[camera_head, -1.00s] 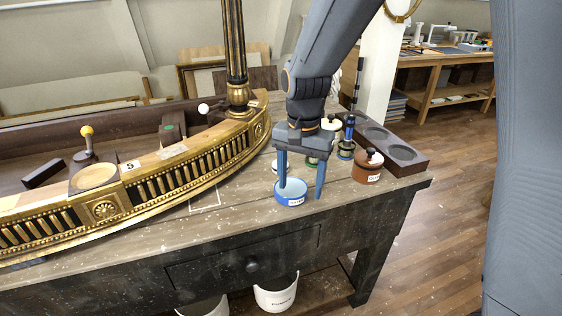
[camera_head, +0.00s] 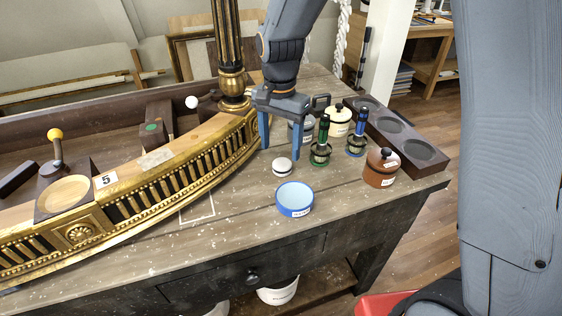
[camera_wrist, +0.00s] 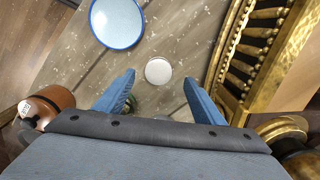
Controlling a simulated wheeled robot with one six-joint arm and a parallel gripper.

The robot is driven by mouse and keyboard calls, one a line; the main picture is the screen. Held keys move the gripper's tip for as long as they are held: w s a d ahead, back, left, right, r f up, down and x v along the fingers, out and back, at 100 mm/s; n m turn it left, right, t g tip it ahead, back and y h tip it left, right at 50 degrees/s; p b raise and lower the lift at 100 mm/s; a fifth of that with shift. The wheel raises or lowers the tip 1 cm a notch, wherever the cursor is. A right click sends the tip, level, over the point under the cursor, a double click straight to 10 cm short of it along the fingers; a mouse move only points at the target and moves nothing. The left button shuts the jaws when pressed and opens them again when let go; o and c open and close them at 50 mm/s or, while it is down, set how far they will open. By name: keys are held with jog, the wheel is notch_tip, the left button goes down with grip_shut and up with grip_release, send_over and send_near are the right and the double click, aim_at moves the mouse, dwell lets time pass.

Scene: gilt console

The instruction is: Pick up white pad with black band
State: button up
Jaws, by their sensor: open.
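The white pad with a dark band (camera_head: 282,167) is a small round piece lying on the wooden tabletop, between the gilt console and the blue dish. In the wrist view its round pale top (camera_wrist: 158,71) lies just beyond the fingertips, roughly midway between them. My gripper (camera_head: 282,153) is open and empty, with its two blue fingers pointing down behind and above the pad. The fingertips show apart in the wrist view (camera_wrist: 158,77). The fingers do not touch the pad.
A blue dish (camera_head: 295,197) stands in front of the pad. Green and blue-handled tools (camera_head: 320,150), a brown lidded pot (camera_head: 381,168), a cream pot (camera_head: 338,120) and a dark tray with round hollows (camera_head: 441,165) stand to the right. The gilt console's carved edge (camera_head: 175,180) lies left.

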aim_at(282, 163)
jog(key=shift+d+f+p, duration=0.15)
jog(key=shift+f+p, duration=0.95)
jog(key=shift+f, duration=2.15)
jog(key=shift+c, duration=0.3)
jog(key=c, duration=1.1)
